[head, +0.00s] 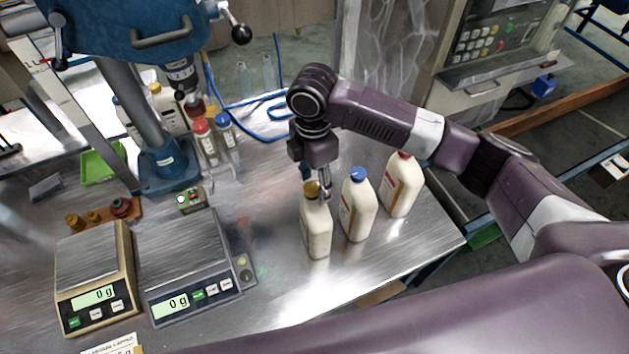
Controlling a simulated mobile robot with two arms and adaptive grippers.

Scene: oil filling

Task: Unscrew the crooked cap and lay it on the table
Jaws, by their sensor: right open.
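Three white bottles stand upright in a row on the metal table (285,300). My left gripper is out of view.
Two scales (190,265) (95,275), both reading 0 g, sit at the left. A blue drill-press-like machine (165,165) and several small bottles stand behind. A wooden block (130,210) holds caps. The table is clear in front of the bottles.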

